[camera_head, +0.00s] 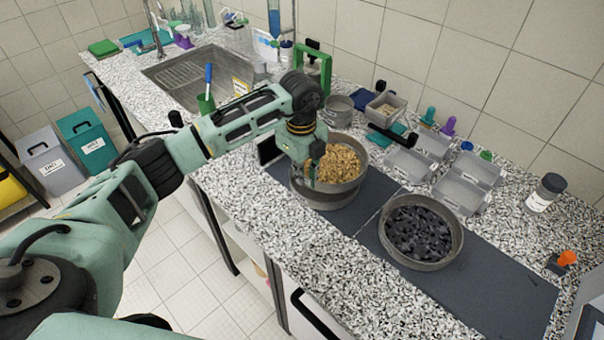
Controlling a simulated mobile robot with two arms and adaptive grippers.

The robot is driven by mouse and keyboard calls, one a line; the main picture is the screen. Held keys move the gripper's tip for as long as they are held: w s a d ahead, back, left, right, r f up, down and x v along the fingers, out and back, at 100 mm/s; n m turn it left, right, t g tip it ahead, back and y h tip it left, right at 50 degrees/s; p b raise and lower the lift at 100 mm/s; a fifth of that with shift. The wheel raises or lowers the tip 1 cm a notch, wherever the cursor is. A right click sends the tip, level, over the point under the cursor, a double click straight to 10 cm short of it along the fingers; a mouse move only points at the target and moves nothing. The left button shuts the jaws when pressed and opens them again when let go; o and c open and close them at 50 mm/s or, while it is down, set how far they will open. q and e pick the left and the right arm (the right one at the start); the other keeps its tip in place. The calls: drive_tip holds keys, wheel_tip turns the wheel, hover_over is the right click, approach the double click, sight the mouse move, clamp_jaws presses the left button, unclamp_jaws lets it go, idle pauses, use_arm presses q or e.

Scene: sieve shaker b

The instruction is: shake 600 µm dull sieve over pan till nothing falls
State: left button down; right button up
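A round dull grey metal sieve (349,187) holding tan granules (339,163) is at the middle of the counter. A shallow grey pan (329,203) is below it, offset a little to the left and mostly covered by the sieve. My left gripper (306,176) points down at the sieve's left rim and appears shut on it, though its fingertips are partly hidden. I cannot see what lies inside the pan, or read any size marking on the sieve. My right gripper is not in view.
Another round sieve (421,265) with dark lumps stands to the right on the dark mat (490,290). Clear trays (462,192) and a balance-like item with a small box (386,107) are behind. A lidded jar (544,194) stands at right; a sink (190,80) is at back left.

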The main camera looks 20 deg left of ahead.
use_arm(q)
drive_tip(key=shift+w+d, duration=0.15)
idle(0.8)
drive_tip(key=shift+r, duration=0.1)
drive_tip(key=r+p, duration=0.1)
drive_tip(key=a+r, duration=0.1)
drive_tip(key=r+p, duration=0.1)
drive_tip(key=r, duration=0.1)
drive_tip(key=shift+s+a+p, duration=0.15)
drive_tip(key=shift+s+p, duration=0.15)
drive_tip(key=shift+s, duration=0.05)
